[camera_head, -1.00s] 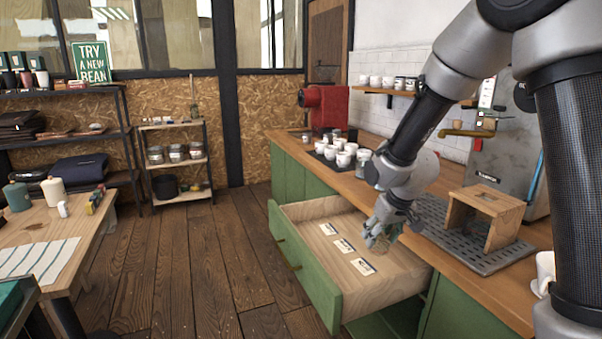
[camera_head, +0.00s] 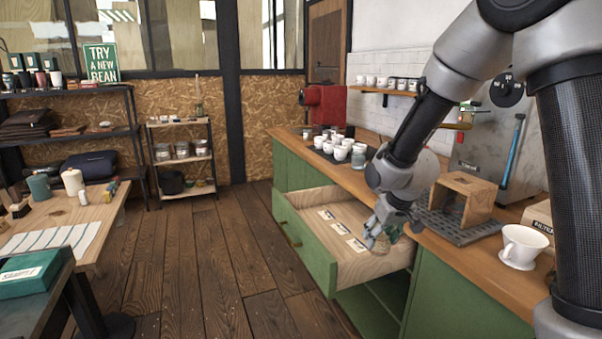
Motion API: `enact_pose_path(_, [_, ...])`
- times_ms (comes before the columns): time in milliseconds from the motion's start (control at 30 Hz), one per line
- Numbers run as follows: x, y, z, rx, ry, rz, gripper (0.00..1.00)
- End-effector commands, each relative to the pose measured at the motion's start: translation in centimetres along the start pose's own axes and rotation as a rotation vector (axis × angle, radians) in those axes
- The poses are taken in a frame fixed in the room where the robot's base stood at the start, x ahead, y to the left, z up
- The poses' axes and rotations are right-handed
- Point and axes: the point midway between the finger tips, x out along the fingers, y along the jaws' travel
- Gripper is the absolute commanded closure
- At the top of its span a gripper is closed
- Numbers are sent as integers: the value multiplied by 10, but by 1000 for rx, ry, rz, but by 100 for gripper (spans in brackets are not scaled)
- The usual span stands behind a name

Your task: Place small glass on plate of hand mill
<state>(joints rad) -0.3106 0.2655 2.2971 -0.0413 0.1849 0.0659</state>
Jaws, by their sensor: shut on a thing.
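My gripper (camera_head: 380,238) is over the right part of the open wooden drawer, fingers pointing down. It is shut on a small glass (camera_head: 371,241), of which only a bit of clear, greenish edge shows between the fingers. The glass is hard to make out at this size. I cannot tell for sure whether it touches the drawer floor. I cannot make out a hand mill or its plate in this view.
The green-fronted drawer (camera_head: 304,246) stands open and holds several white cards (camera_head: 342,228). On the counter (camera_head: 480,272) are white cups (camera_head: 340,152), a wooden stand (camera_head: 484,192) on a dark grate, and a white dripper (camera_head: 522,246). The floor (camera_head: 200,265) at left is clear.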

Motion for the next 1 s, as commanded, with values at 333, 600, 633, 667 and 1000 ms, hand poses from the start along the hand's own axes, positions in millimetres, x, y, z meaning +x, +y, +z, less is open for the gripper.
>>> enact_pose_path(333, [0,0,-2,62,-2,26,74])
enact_pose_path(600, [1,5,-18,156,-2,64,74])
enact_pose_path(633, [2,7,-22,171,-3,70,74])
enact_pose_path(667, [4,11,-25,191,-4,79,74])
enact_pose_path(1000, [41,77,-10,235,-8,95,74])
